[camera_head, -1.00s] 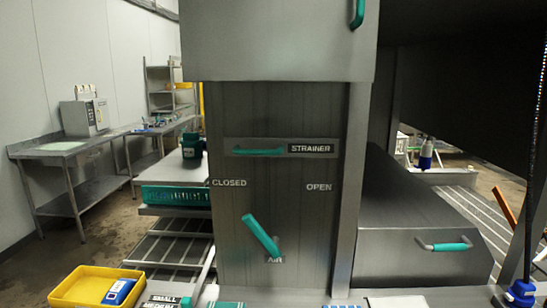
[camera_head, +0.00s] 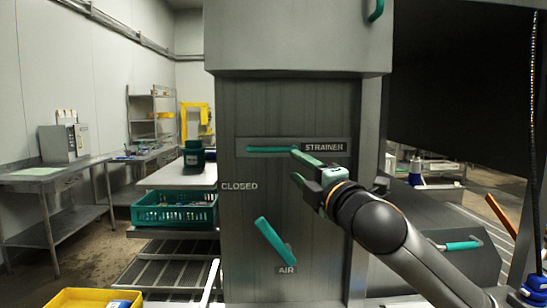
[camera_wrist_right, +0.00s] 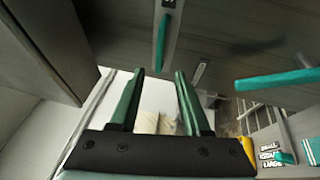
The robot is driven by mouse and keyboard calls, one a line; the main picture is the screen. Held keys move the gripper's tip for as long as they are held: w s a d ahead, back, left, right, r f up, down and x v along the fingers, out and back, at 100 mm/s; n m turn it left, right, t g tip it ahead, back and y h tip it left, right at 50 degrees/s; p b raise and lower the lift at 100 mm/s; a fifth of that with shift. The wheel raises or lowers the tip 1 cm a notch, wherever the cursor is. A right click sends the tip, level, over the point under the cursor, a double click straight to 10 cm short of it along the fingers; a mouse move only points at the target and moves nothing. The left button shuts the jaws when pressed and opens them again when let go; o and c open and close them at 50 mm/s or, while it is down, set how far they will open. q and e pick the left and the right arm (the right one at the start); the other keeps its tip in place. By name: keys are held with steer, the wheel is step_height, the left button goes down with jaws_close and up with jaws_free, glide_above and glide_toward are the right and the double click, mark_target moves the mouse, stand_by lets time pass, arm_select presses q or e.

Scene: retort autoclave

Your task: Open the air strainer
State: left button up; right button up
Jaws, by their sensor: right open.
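The panel carries a teal air lever (camera_head: 274,240) above the label AIR. Its upper end leans up-left towards the word CLOSED; the word OPEN is hidden behind my right arm. Above it, a horizontal teal strainer handle (camera_head: 268,150) sits on a plate marked STRAINER. My right gripper (camera_head: 297,168) is open and empty, in front of the panel just below the STRAINER plate, above and right of the air lever. In the right wrist view the open fingers (camera_wrist_right: 158,78) have nothing between them, and two teal bars show beyond. My left gripper is not in view.
A teal crate (camera_head: 175,212) stands on a rack left of the panel. A yellow tray (camera_head: 75,298) is at the lower left. A sloped metal cover with a teal handle (camera_head: 462,246) lies to the right. The panel's lower left front is clear.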

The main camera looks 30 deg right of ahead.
mark_target(274, 151)
steer(key=p+x, duration=0.2)
steer(key=x, duration=0.9)
steer(key=shift+w+a, duration=0.1)
steer(key=shift+w, duration=0.1)
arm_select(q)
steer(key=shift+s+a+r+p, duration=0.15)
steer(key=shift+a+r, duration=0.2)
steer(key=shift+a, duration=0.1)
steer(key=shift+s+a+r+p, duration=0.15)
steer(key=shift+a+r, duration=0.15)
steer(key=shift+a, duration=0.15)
arm_select(e)
steer(key=shift+w, duration=0.45)
steer(key=shift+c, duration=0.4)
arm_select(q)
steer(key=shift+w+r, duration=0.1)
arm_select(e)
jaws_close()
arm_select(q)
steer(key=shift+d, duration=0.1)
